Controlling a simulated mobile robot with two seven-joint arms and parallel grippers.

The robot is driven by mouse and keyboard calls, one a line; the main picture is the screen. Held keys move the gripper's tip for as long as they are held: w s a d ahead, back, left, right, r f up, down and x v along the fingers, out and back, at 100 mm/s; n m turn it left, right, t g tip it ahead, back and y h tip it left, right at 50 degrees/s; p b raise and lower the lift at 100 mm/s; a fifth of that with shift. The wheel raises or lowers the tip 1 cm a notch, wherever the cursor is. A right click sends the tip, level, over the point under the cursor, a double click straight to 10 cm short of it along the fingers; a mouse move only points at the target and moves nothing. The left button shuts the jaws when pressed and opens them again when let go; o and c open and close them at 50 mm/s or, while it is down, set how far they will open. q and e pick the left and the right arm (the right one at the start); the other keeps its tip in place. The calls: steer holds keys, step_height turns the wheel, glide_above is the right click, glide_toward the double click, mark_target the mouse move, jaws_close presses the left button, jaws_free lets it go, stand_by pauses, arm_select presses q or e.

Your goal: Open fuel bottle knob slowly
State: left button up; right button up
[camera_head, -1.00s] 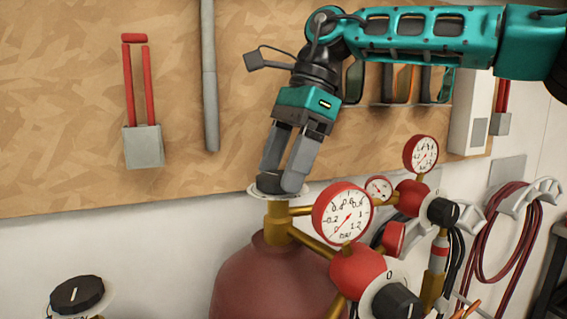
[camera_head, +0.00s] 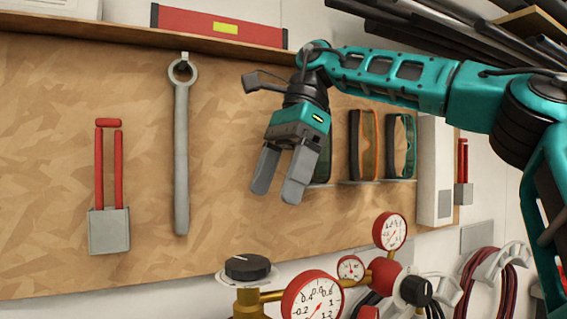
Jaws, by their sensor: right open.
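The fuel bottle's black knob (camera_head: 247,266) sits on a pale disc on top of a brass valve (camera_head: 249,301), low in the view. The red bottle body is below the picture edge. My right gripper (camera_head: 278,192) hangs above and slightly right of the knob, in front of the pegboard. Its grey fingers are spread apart, with nothing between them, and do not touch the knob. My left gripper is not in view.
Red pressure gauges (camera_head: 312,297) stand right of the valve, with another gauge (camera_head: 390,231) behind. A wrench (camera_head: 181,150) and red-handled tool (camera_head: 109,190) hang on the board (camera_head: 60,130). A red level (camera_head: 218,25) lies on the shelf above.

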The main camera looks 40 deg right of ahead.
steer(key=shift+v, duration=1.4)
